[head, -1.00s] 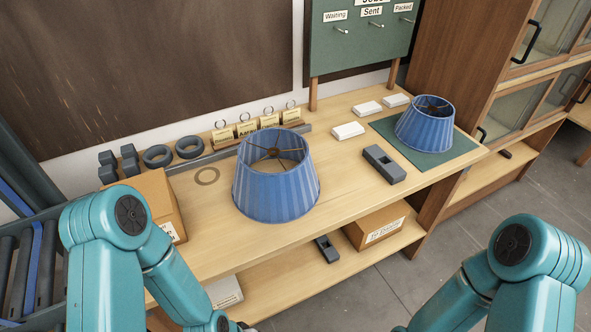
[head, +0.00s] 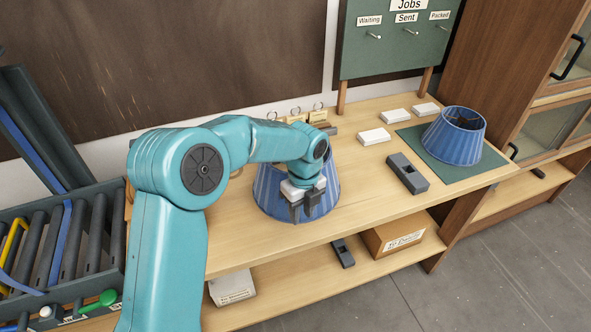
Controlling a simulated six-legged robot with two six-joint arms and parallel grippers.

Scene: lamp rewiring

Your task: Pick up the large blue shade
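The large blue shade (head: 265,195) stands on the wooden bench, its wide end down. My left arm reaches across in front of it and hides its top and much of its middle. My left gripper (head: 304,214) points down in front of the shade's near side in the head view. Its two dark fingers show a small gap and hold nothing that I can see. I cannot tell whether they touch the shade. A smaller-looking blue shade (head: 455,138) stands on a green mat (head: 412,137) at the bench's right. My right gripper is out of view.
A dark grey block (head: 407,173) and several white boxes (head: 374,137) lie between the shades. A roller rack (head: 60,235) stands at the left. The green jobs board (head: 395,50) rises behind the bench.

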